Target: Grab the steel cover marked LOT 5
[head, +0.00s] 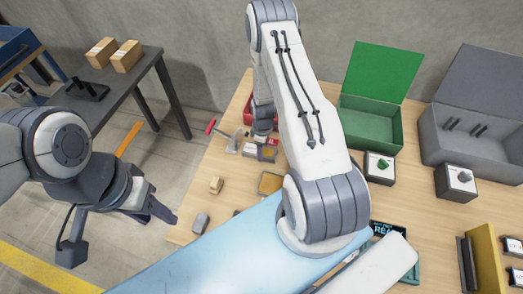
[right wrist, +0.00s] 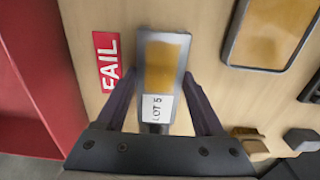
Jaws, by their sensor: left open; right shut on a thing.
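The steel cover marked LOT 5 (right wrist: 163,50) is a grey rectangular piece with an amber panel and a white label. My right gripper (right wrist: 158,85) has a finger on each side of its label end and is shut on it. Whether the cover touches the table cannot be told. In the head view my right gripper (head: 264,138) is small and partly hidden by its arm, over the far left of the table. My left gripper (head: 155,205) is open and empty, off the table's left edge.
A red FAIL label (right wrist: 107,61) lies beside the cover, near a red bin (right wrist: 25,90). Another amber-panelled grey piece (right wrist: 275,30) lies to the right. A green open box (head: 372,122) and a grey open case (head: 470,150) stand at the back right.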

